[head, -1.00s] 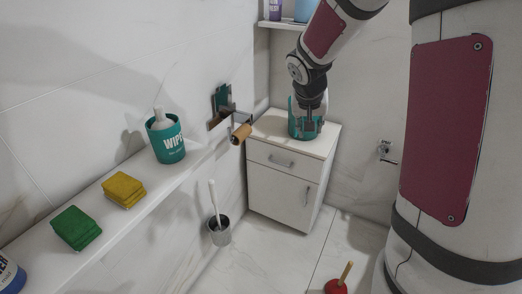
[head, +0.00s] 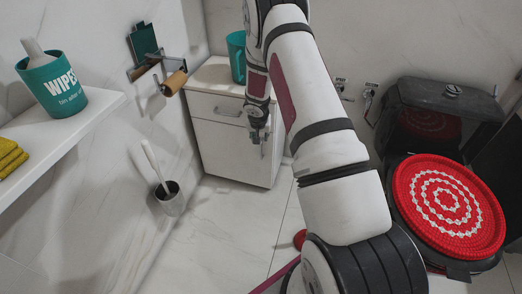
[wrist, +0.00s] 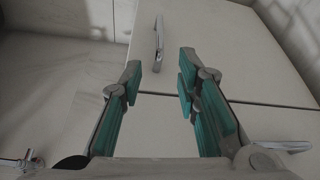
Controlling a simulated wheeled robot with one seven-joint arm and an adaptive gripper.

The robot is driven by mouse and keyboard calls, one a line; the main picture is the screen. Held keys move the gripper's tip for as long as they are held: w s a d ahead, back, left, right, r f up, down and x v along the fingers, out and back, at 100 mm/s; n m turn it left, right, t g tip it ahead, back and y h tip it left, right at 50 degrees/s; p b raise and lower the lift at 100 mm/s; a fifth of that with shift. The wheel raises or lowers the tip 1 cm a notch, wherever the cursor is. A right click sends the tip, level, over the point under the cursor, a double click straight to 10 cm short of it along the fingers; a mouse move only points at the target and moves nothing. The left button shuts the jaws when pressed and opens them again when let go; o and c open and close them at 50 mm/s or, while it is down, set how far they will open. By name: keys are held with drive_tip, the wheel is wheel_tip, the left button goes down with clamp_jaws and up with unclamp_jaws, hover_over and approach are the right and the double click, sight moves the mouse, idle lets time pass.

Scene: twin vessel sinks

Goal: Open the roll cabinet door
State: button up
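The white roll cabinet (head: 205,82) stands in the corner, with a drawer above a door (head: 225,153). The door looks shut. My gripper (head: 258,137) is in front of the door's right side and hides most of its handle in the head view. In the wrist view, the silver door handle (wrist: 159,43) shows whole on the pale door panel (wrist: 220,50). My gripper's teal-padded fingers (wrist: 160,70) are spread apart and empty. The handle lies just beyond the fingertips, in line with the gap. I see no contact. The drawer handle (wrist: 285,146) is off to the right.
A teal cup (head: 236,55) stands on the cabinet top. A paper holder (head: 172,82) juts from the left wall above a toilet brush (head: 165,185). A toilet with a red patterned lid (head: 450,205) is at the right. Floor before the cabinet is mostly clear.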

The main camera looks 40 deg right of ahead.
sight(261, 147)
drive_tip(key=b+x, duration=0.3)
drive_tip(key=x, duration=0.9)
drive_tip(key=shift+f, duration=0.2)
drive_tip(key=shift+s, duration=0.1)
clamp_jaws()
